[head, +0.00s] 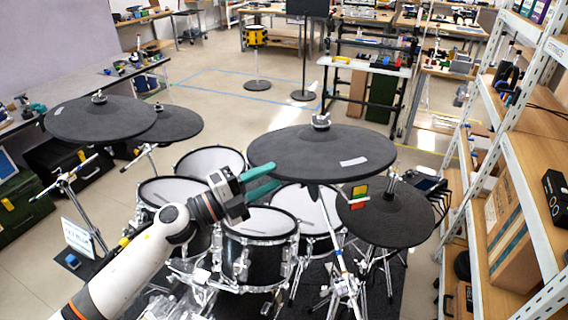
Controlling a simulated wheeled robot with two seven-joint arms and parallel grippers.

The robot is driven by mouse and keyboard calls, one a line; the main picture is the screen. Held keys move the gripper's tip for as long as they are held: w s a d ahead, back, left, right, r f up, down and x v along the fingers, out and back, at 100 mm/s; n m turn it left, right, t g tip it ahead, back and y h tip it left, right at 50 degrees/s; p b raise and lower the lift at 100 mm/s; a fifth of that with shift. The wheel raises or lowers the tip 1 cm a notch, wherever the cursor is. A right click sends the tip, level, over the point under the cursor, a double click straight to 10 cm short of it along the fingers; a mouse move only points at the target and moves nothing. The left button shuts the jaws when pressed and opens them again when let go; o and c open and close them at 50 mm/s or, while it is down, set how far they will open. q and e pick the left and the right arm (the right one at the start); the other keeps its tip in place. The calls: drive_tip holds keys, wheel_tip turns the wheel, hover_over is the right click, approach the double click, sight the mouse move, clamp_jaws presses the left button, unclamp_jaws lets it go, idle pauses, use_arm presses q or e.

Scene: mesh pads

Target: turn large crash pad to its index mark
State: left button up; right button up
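A large dark round pad (300,151), which I take to be the large crash pad, sits on a stand right of centre, with a metal nut on top. A white strip (353,162) lies on its near right part. A small red, yellow and green marker (358,195) shows just below its near right rim; I cannot tell whether this is the index mark. My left gripper (276,175) has its two teal fingers apart at the pad's near left rim. The upper finger overlaps the rim in view; contact cannot be told. My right gripper is out of view.
Two dark pads (101,119) stand at left, and another pad (386,215) is low at right. Several white-headed drums (259,221) crowd below my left arm. A shelf rack (500,150) lines the right side. Open floor lies behind the kit.

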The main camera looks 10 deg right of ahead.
use_arm(q)
drive_tip(key=shift+p+x, duration=0.35)
drive_tip(key=shift+x, duration=2)
drive_tip(key=shift+f, duration=0.1)
clamp_jaws()
